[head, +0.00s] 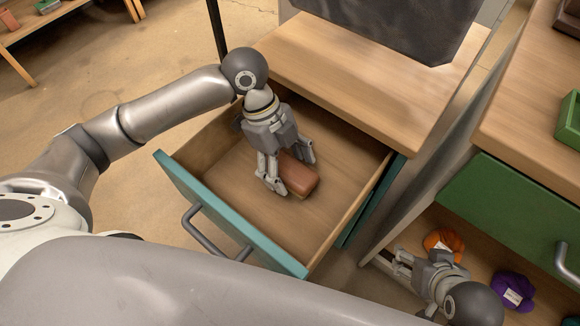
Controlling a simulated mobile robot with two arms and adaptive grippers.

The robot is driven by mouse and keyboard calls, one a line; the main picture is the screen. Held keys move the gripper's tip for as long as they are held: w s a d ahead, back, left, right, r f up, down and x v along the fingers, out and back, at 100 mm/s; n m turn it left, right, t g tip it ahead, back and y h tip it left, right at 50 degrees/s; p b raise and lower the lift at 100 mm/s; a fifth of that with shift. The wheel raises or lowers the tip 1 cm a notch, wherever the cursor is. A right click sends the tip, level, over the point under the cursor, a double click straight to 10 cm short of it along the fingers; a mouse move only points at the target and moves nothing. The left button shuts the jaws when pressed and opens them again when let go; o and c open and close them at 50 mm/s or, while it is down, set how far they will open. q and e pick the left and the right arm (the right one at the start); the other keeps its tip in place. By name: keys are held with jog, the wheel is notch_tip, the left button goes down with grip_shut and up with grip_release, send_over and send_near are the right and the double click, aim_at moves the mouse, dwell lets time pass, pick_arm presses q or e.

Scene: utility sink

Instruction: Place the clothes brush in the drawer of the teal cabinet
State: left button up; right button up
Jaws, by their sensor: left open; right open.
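The teal cabinet's drawer (233,222) is pulled open, with a teal front, a dark bar handle (203,232) and a bare wooden inside. The clothes brush (301,178), a reddish-brown block, is inside the drawer near its middle. My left gripper (288,180) points down into the drawer, open, with its fingers around or beside the brush; whether they touch it I cannot tell. My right gripper (391,262) is open and empty at the lower right, in front of the green cabinet's lower shelf. The brush's underside is hidden.
The teal cabinet's wooden top (365,80) has a dark grey object (400,20) over it. A green-drawer cabinet (505,205) stands at right, with orange yarn (443,242) and purple yarn (513,291) on its lower shelf. Bare floor lies left of the drawer.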

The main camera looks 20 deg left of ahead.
aim_at(289, 166)
pick_arm(q)
jog(key=shift+p+v, duration=0.35)
jog(key=shift+v, duration=0.7)
jog(key=p+v, duration=0.1)
jog(key=v, duration=0.1)
jog(key=shift+w+r, duration=0.1)
jog(key=shift+r, duration=0.3)
jog(key=p+v, duration=0.1)
jog(key=v, duration=0.2)
jog(key=shift+a+r, duration=0.15)
jog(key=shift+r, duration=0.25)
jog(key=shift+p+v, duration=0.3)
jog(key=shift+v, duration=0.55)
jog(key=shift+w+a+r, duration=0.1)
jog(key=shift+a+r, duration=0.1)
jog(key=shift+r, duration=0.2)
pick_arm(e)
jog(key=shift+s+d+f+g+h, duration=0.1)
jog(key=shift+s+d+f+g, duration=0.15)
jog(key=shift+s+g, duration=0.3)
jog(key=shift+s+d+f+g+h, duration=0.15)
jog(key=shift+s+f+g, duration=0.2)
jog(key=shift+s, duration=0.3)
jog(key=shift+s+d+f+g+h, duration=0.1)
jog(key=shift+s+d+f+g, duration=0.1)
jog(key=shift+s+f+g, duration=0.3)
jog(key=shift+s+r, duration=0.1)
jog(key=shift+r, duration=0.1)
